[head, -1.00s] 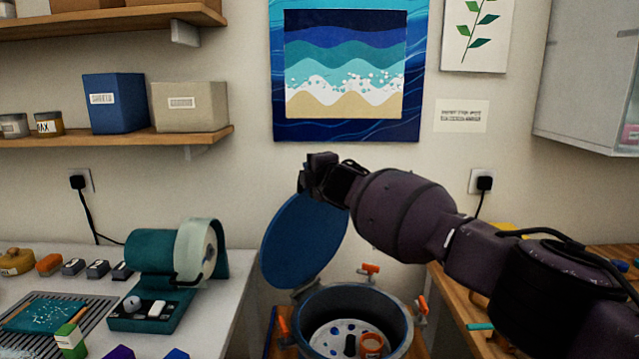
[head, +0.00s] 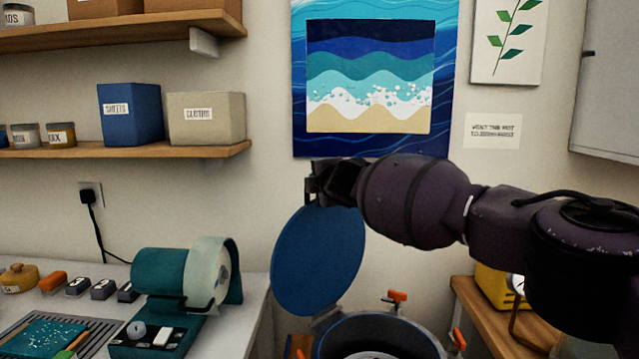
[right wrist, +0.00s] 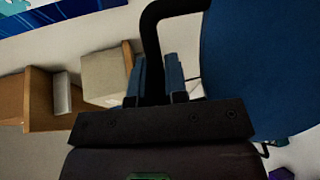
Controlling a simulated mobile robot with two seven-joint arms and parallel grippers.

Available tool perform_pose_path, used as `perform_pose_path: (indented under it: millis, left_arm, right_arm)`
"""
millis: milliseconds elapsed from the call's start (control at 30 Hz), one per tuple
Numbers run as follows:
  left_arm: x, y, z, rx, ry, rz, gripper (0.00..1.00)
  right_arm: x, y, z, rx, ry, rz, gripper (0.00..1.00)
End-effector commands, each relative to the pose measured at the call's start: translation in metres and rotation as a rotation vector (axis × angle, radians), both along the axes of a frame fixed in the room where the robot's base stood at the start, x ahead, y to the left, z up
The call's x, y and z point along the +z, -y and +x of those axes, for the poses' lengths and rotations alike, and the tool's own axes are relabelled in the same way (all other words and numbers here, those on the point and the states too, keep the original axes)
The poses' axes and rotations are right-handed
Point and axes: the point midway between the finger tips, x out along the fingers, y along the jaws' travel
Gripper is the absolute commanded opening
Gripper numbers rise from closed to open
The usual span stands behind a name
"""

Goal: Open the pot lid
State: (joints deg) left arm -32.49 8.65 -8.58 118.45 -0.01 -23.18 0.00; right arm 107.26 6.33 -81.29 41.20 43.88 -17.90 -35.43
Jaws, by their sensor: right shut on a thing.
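The blue round pot lid (head: 318,262) stands steeply raised on its hinge at the back left of the pot. The grey pot (head: 335,335) is open below it at the bottom of the head view, its near part cut off by the frame. My right gripper (head: 318,185) is at the lid's upper edge. In the right wrist view, its fingers (right wrist: 158,80) are shut on the dark lid handle (right wrist: 151,45), with the lid (right wrist: 262,70) beside them on the right. My left gripper is not in view.
Orange clamps (head: 396,297) stick out around the pot's rim. A wooden bench (head: 490,318) with a yellow object (head: 494,287) is on the right. Shelves (head: 130,150) hang on the left wall.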

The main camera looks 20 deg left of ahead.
Motion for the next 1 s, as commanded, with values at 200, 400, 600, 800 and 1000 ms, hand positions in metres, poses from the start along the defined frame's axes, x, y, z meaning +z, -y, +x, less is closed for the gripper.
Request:
perform_pose_path:
  millis: [200, 400, 600, 800, 1000]
  left_arm:
    - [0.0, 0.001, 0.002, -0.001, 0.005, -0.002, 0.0]
    - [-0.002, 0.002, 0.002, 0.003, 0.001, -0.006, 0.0]
    - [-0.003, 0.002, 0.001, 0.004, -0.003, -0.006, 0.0]
    - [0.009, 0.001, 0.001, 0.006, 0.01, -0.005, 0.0]
    - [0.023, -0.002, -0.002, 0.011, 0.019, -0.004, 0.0]
  right_arm:
    - [-0.001, -0.001, -0.001, 0.002, 0.003, -0.005, 0.0]
    - [-0.001, -0.001, -0.001, 0.002, 0.002, -0.004, 0.24]
    - [0.0, 0.0, -0.001, 0.0, 0.001, -0.002, 0.24]
    - [0.006, 0.007, -0.008, 0.0, 0.002, -0.004, 0.24]
    - [0.014, 0.02, -0.024, 0.002, 0.005, 0.0, 0.24]
